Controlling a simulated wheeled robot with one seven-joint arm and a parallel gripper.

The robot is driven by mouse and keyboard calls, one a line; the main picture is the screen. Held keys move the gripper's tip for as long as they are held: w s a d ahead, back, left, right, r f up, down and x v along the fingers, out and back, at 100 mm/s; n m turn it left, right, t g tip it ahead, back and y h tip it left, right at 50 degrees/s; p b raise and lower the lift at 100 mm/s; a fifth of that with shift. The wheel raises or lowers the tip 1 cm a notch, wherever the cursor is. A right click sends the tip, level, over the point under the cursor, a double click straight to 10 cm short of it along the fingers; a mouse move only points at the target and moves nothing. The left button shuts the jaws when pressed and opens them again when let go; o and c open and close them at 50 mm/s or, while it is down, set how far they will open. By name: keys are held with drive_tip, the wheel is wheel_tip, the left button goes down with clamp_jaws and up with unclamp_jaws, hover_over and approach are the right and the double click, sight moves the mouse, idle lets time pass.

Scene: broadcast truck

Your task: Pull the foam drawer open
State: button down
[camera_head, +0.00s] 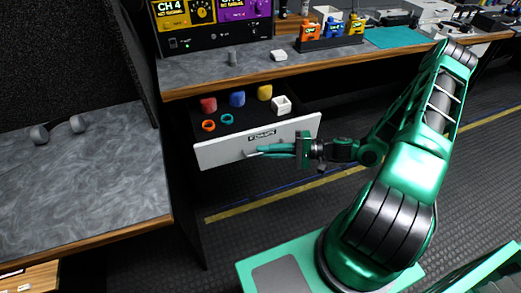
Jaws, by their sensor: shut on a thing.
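The foam drawer (219,155) has a pale grey front with a dark label reading "FOAMS". It stands open under the grey countertop, and its dark inside shows. Inside lie a red foam (208,104), a blue foam (237,99), a yellow foam (264,92), a white foam cube (282,105), an orange ring (208,125) and a teal ring (228,116). My gripper (262,151) is at the drawer front, below the label, shut on the drawer handle (252,154). The fingers hide most of the handle.
The countertop (190,76) overhangs the drawer's back. On it are a small grey cylinder (232,58), a white piece (279,56) and a rack of coloured packs (331,41). The floor before the drawer is clear.

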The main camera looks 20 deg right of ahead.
drive_tip(key=shift+s+d+f, duration=0.15)
drive_tip(key=shift+d, duration=0.05)
drive_tip(key=c, duration=1.8)
unclamp_jaws()
drive_tip(key=shift+a, duration=0.2)
drive_tip(key=shift+c, duration=0.2)
drive_tip(key=shift+a, duration=0.1)
drive_tip(key=shift+s, duration=0.1)
drive_tip(key=v, duration=1)
drive_tip(key=shift+d, duration=0.4)
drive_tip(key=shift+s, duration=0.1)
